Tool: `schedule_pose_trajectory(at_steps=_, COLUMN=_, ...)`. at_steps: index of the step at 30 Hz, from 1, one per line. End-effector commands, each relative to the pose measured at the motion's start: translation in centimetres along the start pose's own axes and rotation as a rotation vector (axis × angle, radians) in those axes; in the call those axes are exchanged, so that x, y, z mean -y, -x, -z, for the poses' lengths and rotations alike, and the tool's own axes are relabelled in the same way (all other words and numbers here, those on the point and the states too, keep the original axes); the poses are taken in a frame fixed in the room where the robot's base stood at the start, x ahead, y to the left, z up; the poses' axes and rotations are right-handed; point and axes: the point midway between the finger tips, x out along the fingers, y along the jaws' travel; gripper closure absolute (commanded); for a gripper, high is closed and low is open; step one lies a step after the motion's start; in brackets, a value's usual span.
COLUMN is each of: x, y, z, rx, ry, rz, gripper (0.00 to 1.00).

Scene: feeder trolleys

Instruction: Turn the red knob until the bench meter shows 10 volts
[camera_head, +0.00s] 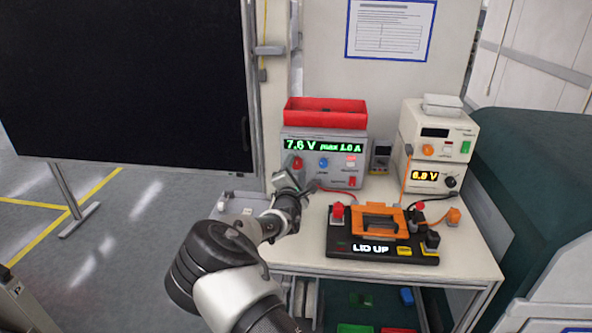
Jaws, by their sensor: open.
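The red knob (298,163) is on the front of a grey power supply (322,171) at the back left of the bench. The supply's green display (322,146) reads 7.6 V max 1.0 A. A blue knob (323,162) sits right of the red one. My gripper (289,181) is open, just in front of and below the red knob. I cannot tell whether its fingers touch the knob. A stacked cream unit (426,165) at the right shows 6.8 V in orange. A small dark meter (381,154) stands between them; its reading is too small to make out.
A red tray (325,111) sits on the supply. A black fixture (383,247) with an orange lid shows LID UP at the bench's front. Cables run around the fixture. A large black panel (125,80) stands at the left. A dark green mass (530,170) flanks the right.

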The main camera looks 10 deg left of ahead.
Motion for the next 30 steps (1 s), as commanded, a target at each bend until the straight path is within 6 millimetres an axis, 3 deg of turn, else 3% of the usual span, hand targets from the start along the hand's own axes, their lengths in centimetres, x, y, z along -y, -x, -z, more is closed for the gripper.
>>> schedule_pose_trajectory(at_steps=8, x=0.01, y=-0.16, z=0.01, rx=0.000, ry=0.000, rz=0.000, gripper=0.52)
schedule_pose_trajectory(at_steps=16, x=0.02, y=-0.14, z=0.00, rx=0.000, ry=0.000, rz=0.000, gripper=0.93)
schedule_pose_trajectory(at_steps=30, x=0.44, y=-0.15, z=0.23, rx=0.001, ry=-0.128, rz=0.001, gripper=0.93)
